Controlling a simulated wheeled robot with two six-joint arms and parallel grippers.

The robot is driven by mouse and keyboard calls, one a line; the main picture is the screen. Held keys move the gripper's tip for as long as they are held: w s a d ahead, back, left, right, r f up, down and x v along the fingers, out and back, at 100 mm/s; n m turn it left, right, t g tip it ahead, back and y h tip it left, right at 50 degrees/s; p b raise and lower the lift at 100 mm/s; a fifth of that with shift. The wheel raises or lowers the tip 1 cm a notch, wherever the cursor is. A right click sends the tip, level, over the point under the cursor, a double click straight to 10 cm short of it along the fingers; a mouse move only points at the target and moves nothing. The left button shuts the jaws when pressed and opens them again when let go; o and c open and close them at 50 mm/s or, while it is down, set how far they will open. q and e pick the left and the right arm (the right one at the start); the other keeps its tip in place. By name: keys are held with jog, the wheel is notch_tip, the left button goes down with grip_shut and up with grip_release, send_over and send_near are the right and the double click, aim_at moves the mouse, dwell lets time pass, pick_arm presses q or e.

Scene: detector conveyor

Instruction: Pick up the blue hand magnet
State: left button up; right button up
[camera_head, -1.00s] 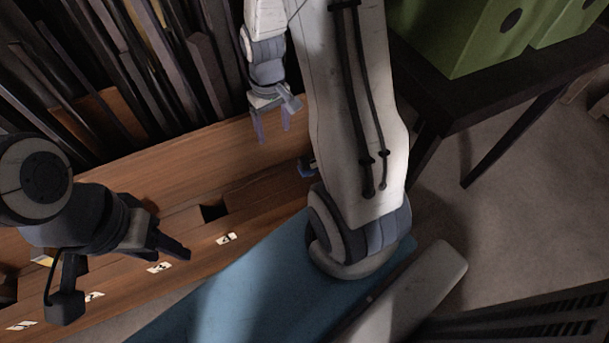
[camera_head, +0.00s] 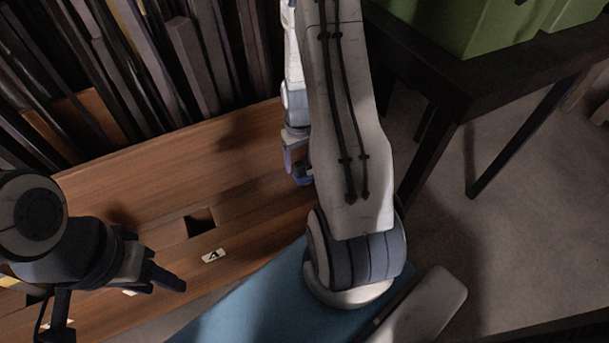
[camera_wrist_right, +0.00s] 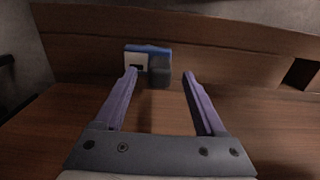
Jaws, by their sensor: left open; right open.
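The blue hand magnet (camera_wrist_right: 147,49) stands on the wooden surface by the low back board in the right wrist view. It has a blue top, a pale patch at its left and a dark grey block at its right. In the head view only a bit of blue (camera_head: 302,176) shows, beside my right gripper (camera_head: 292,160) and partly hidden by my arm. My right gripper, with purple fingers (camera_wrist_right: 160,84), is open. The magnet is ahead of and between its fingertips, nearer the left one; no grip shows. My left gripper (camera_head: 118,302) is open and empty at the lower left.
The wooden bench (camera_head: 150,190) has a square hole (camera_head: 200,222) and a numbered label (camera_head: 213,255). Dark upright panels (camera_head: 190,60) stand behind it. A dark table (camera_head: 480,75) with green boxes (camera_head: 470,25) is at the right. The bench between my grippers is mostly clear.

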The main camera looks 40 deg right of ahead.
aim_at(302, 174)
notch_tip(302, 174, down, 4)
jog(key=shift+r+b, duration=0.1)
jog(key=shift+b, duration=0.65)
jog(key=shift+r, duration=0.1)
grip_shut()
jog(key=shift+w, duration=0.1)
